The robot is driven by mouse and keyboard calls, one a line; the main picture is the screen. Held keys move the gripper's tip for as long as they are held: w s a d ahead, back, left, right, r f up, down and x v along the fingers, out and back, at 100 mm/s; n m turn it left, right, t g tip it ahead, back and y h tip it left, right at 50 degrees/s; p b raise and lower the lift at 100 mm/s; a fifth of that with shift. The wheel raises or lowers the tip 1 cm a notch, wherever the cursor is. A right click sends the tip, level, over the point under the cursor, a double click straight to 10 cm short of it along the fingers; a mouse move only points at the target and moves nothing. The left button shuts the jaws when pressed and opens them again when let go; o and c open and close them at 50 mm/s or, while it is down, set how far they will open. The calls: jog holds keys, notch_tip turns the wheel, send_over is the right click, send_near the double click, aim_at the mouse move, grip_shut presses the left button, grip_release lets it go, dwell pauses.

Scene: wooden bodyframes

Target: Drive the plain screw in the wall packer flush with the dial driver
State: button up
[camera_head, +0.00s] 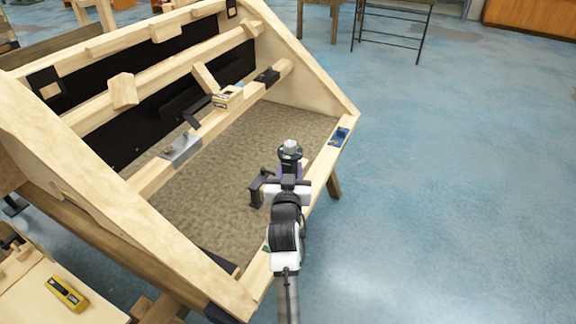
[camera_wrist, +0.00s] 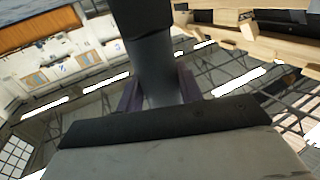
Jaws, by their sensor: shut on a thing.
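My gripper (camera_head: 289,172) is shut on an upright tool with a round grey and dark head, probably the dial driver (camera_head: 290,150). It holds this tool above the front rail of the wooden frame. In the wrist view a dark grey cylinder (camera_wrist: 155,70) stands between the purplish fingers (camera_wrist: 158,95). Wooden blocks sit on the frame, one on the upper beam (camera_head: 123,91) and one on a black patch (camera_head: 49,90). I cannot tell which is the wall packer. The plain screw is too small to make out in either view.
The middle rail carries a metal plate (camera_head: 182,150), a pale block with dark marks (camera_head: 228,96) and a black piece (camera_head: 267,76). A blue item (camera_head: 339,136) lies on the front rail. A yellow tool (camera_head: 66,293) lies on the bench at lower left. Blue floor (camera_head: 450,190) is clear to the right.

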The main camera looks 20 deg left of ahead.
jog(key=shift+s+a+r, duration=0.1)
jog(key=shift+a+r, duration=0.15)
jog(key=shift+r, duration=0.3)
jog(key=shift+s, duration=0.1)
jog(key=shift+f+b, duration=2.65)
jog(key=shift+f, duration=0.7)
jog(key=shift+f+b, duration=0.7)
jog(key=shift+f, duration=0.2)
dwell(3.1)
